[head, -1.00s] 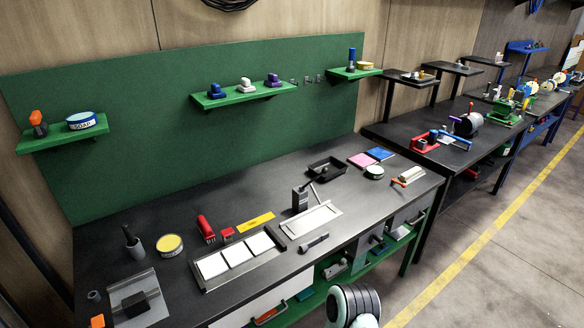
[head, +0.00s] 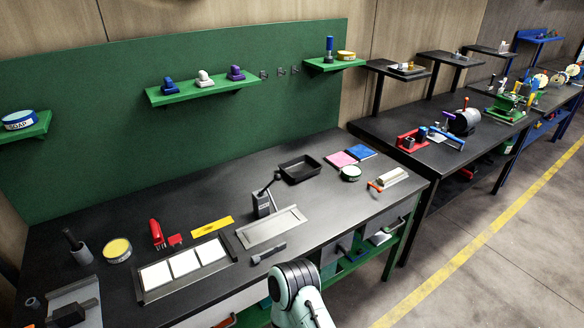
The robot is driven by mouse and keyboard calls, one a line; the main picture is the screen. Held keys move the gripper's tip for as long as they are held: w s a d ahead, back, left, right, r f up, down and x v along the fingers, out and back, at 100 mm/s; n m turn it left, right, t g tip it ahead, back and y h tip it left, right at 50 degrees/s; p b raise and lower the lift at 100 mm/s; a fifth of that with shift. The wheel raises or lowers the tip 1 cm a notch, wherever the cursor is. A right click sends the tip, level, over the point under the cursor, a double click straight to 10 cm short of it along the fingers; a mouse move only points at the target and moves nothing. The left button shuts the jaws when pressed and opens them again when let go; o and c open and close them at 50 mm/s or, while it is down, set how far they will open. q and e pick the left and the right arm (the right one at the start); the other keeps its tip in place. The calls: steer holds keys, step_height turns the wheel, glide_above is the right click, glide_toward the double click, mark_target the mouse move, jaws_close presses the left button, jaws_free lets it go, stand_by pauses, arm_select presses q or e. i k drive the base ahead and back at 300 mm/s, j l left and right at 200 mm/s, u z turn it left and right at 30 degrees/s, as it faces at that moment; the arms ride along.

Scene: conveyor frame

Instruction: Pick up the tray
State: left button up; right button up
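Several tray-like things lie on the dark workbench, and I cannot tell which one the task names. A small black deep tray (head: 318,162) sits at the back middle of the bench. A shallow metal tray (head: 143,291) holding three white tiles lies at the front left. A flat grey tray (head: 291,213) lies to its right, with a dark upright tool (head: 262,204) at its back edge. Another flat grey tray (head: 93,316) with a black block on it is cut off at the bottom left. Neither gripper shows; only part of my arm rises at the bottom.
A red stapler (head: 156,233), a yellow strip (head: 211,227) and a yellow-lidded tin (head: 117,249) lie behind the tile tray. A green tin (head: 350,174) and pink and blue pads (head: 341,159) are right of the black tray. Open floor lies right of the bench.

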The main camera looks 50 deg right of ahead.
mark_target(297, 169)
steer(key=k+l+u, duration=0.1)
steer(key=l, duration=0.25)
steer(key=k+l+u, duration=0.15)
steer(key=l, duration=0.2)
steer(key=l+u, duration=0.1)
steer(key=l, duration=0.25)
steer(key=k+l, duration=0.15)
steer(key=l, duration=0.2)
steer(key=k+l, duration=0.15)
steer(key=l, duration=0.15)
steer(key=k+l+u, duration=0.1)
steer(key=l, duration=0.25)
